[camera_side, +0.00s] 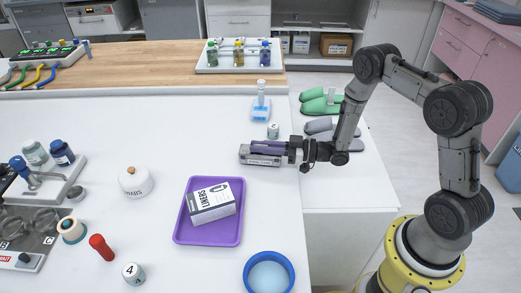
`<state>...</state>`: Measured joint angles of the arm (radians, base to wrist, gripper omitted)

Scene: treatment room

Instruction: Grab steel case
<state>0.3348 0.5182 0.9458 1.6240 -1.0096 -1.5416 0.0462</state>
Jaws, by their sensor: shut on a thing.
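The steel case (259,160) is a small grey metallic box on the white table, near its right edge. My gripper (270,151) reaches in from the right and is shut on the case. Its purple fingers lie over and along the case. They hide part of its top. The case looks low, at or close to the table surface; I cannot tell whether it is lifted.
A purple tray (181,236) with a liners box (212,202) lies in front. A small numbered jar (273,130) and a blue-white dispenser (261,108) stand close behind my gripper. A blue bowl (247,276) is at the front edge. White table left of the case is clear.

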